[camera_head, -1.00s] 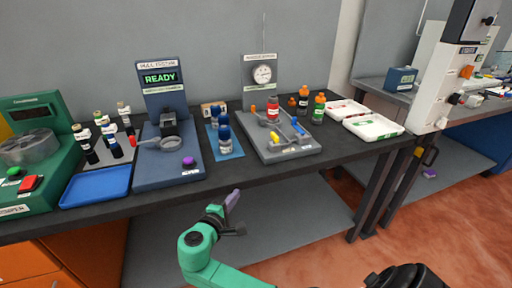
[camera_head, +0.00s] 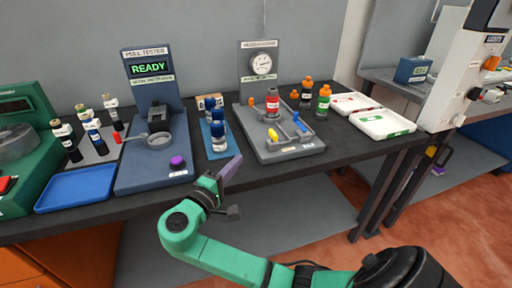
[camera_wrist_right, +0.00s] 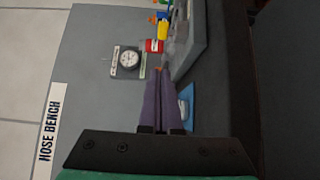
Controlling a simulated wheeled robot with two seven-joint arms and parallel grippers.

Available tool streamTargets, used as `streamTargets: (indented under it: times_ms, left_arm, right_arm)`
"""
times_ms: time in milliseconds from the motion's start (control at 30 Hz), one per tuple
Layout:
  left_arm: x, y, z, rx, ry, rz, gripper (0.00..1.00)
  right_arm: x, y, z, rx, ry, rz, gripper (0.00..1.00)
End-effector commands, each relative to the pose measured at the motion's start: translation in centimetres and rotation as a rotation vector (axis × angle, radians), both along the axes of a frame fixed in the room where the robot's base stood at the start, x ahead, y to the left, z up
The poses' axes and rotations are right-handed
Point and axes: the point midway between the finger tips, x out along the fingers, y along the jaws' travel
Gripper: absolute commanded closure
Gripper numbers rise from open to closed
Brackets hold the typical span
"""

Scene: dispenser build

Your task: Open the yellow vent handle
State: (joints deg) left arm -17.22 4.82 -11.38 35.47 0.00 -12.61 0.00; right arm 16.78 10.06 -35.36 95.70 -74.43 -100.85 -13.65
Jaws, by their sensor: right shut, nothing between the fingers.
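The yellow vent handle (camera_head: 272,134) sits on the front left of a grey fixture (camera_head: 290,147) on the bench, below a round pressure gauge (camera_head: 261,64). My right gripper (camera_head: 232,167), with purple fingers, is shut and empty near the bench's front edge, left of and apart from the yellow handle. In the right wrist view the shut fingers (camera_wrist_right: 160,80) point toward the gauge panel and red bottle, with a yellow part (camera_wrist_right: 162,32) beyond. My left gripper is not in view.
Blue-capped bottles (camera_head: 218,132) stand on a blue mat left of the fixture. The pull tester (camera_head: 150,170) is farther left. Orange- and green-marked bottles (camera_head: 323,102) and white trays (camera_head: 386,124) are to the right. Bare dark bench lies in front of the fixture.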

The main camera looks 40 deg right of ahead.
Motion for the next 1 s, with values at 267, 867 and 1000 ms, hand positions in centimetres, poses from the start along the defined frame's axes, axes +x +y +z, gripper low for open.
streamTargets:
  times_ms: [267, 867, 1000]
  left_arm:
    - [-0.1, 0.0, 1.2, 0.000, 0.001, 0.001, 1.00]
    - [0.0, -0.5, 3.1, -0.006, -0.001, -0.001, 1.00]
    - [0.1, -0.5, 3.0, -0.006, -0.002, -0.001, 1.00]
  right_arm:
    - [2.2, -4.7, 0.3, -0.004, 0.000, -0.002, 1.00]
    - [2.8, -12.4, 0.0, 0.000, -0.001, 0.000, 1.00]
    - [2.8, -12.4, 0.0, 0.000, -0.001, 0.000, 1.00]
